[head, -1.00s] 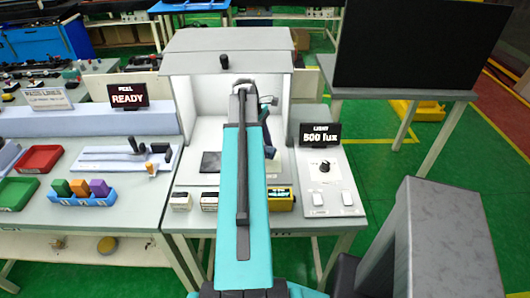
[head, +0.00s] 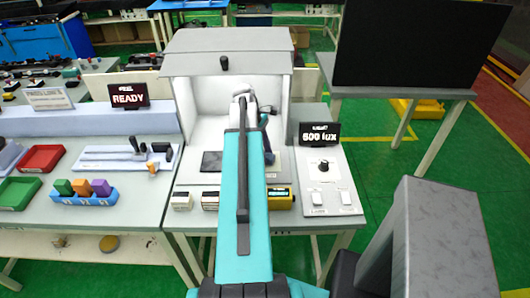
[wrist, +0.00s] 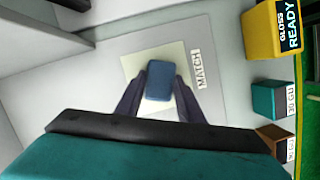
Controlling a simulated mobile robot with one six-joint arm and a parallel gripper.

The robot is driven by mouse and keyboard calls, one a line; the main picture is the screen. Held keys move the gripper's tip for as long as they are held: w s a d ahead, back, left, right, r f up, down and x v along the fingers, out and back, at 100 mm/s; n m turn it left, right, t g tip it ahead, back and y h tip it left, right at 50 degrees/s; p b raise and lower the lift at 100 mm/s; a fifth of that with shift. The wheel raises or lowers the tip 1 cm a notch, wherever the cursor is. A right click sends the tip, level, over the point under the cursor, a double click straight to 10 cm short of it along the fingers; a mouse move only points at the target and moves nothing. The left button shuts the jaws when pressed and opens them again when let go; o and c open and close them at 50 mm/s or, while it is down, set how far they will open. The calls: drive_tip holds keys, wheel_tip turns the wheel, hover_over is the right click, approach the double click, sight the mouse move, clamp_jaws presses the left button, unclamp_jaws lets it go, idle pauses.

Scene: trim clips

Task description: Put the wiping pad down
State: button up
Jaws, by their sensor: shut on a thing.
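The wiping pad appears as a small blue block (wrist: 161,76) in the wrist view. My gripper (wrist: 160,92) is shut on it, with one dark finger on each side. Behind the pad in that view is a cream square (wrist: 137,64) on a grey sheet, beside a label reading MATCH (wrist: 197,68). I cannot tell whether the pad touches the square. In the head view my arm reaches into the open light booth (head: 228,42) and hides the pad and most of the gripper.
A dark flat panel (head: 211,161) lies on the booth floor. A yellow gloss meter (head: 280,198) and small boxes (head: 182,201) line the front edge. A light control panel (head: 322,168) stands right. Booth walls and roof enclose the arm's end.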

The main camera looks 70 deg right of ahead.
drive_tip(key=o, duration=1.1)
drive_tip(key=shift+f, duration=0.1)
drive_tip(key=shift+r, duration=0.2)
drive_tip(key=shift+b+v, duration=1.1)
drive_tip(key=shift+v, duration=2.65)
drive_tip(key=shift+w+f, duration=0.1)
